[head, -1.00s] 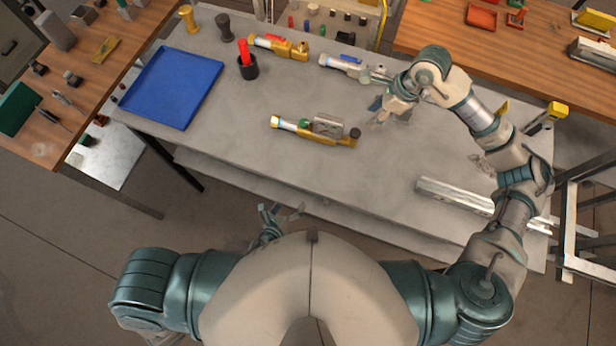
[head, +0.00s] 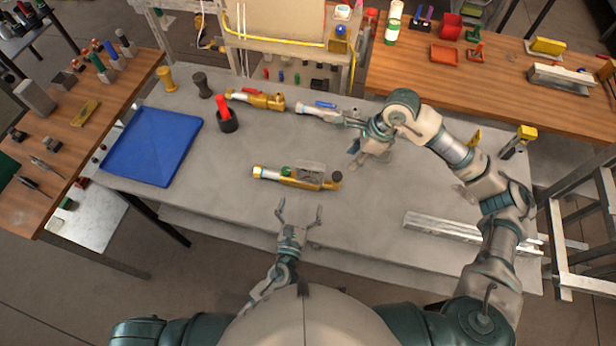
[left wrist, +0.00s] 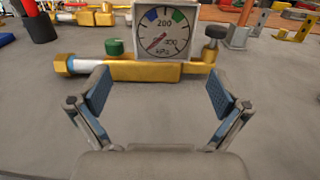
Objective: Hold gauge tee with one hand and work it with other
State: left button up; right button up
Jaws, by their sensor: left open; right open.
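The gauge tee (head: 293,179) lies on the grey table in front of me, a brass body with a silver and brass left end, a green knob and a dark knob at the right. In the left wrist view the gauge tee (left wrist: 140,71) shows its square pressure gauge (left wrist: 162,34) facing me. My left gripper (head: 298,212) is open and empty, just on my side of the tee, with its fingers pointing at it and apart from it. It also shows in the left wrist view (left wrist: 157,92). My right gripper (head: 349,135) is open near a silver-ended valve fitting (head: 318,109) with a blue handle; whether they touch is unclear.
A blue tray (head: 153,146) lies at the table's left. A black cup with a red tool (head: 227,120) and a brass valve (head: 257,100) stand at the back. A metal rail (head: 450,228) lies at the right front. The table's middle is largely clear.

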aim_at(310, 180)
pick_arm(q)
jog(key=x, duration=0.6)
jog(key=d+x, duration=0.1)
jog(key=x, duration=0.3)
jog(key=shift+s+f, duration=0.1)
jog(key=shift+w, duration=0.25)
jog(key=shift+w+a, duration=0.15)
jog(key=shift+w, duration=0.1)
jog(key=shift+a, duration=0.1)
jog(key=c, duration=0.3)
jog(key=shift+d, duration=0.2)
jog(key=c, duration=1.2)
